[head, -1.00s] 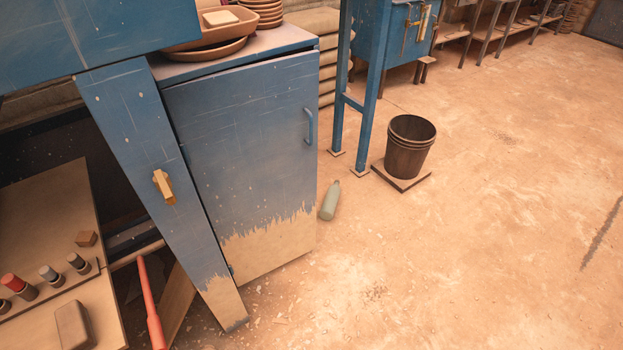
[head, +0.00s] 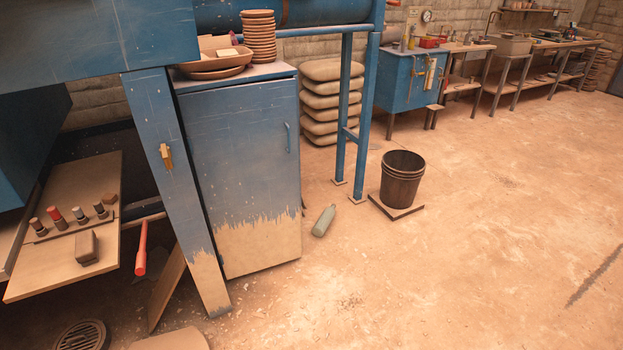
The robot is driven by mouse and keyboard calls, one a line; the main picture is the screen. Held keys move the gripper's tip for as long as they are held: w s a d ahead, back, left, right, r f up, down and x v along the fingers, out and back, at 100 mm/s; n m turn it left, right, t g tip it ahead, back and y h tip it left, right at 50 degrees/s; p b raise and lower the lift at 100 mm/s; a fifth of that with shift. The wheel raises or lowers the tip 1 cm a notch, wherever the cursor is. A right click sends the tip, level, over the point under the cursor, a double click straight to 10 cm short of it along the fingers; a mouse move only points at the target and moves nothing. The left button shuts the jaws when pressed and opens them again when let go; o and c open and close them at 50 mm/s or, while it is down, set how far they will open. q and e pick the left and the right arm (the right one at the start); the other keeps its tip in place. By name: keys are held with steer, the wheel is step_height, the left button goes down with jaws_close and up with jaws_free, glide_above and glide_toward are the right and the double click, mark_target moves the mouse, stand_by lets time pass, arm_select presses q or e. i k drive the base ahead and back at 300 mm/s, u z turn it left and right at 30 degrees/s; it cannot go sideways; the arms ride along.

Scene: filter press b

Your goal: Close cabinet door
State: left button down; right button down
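The blue cabinet (head: 282,70) stands left of centre in the head view, beside a slanted blue post. Its blue door (head: 235,165) faces me, with the paint worn to tan along the bottom. A blue vertical bar handle (head: 288,138) sits near the door's upper right edge. A thin dark gap shows between the door's top edge and the cabinet top; the door is shut or only slightly ajar, and I cannot tell which. Neither of my grippers is in view.
A green bottle (head: 323,221) lies on the floor right of the cabinet. A dark bucket (head: 402,180) stands beyond it. Stacked plates (head: 258,37) and a tray (head: 215,68) sit on the cabinet. A red-handled tool (head: 141,248) is at left. Floor at front right is clear.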

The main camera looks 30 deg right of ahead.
mark_target(243, 140)
steer(key=z, duration=0.55)
steer(key=i, duration=0.6)
steer(key=z, duration=0.7)
steer(key=i, duration=0.8)
steer(key=u, duration=0.45)
steer(key=i, duration=0.75)
steer(key=u, duration=0.55)
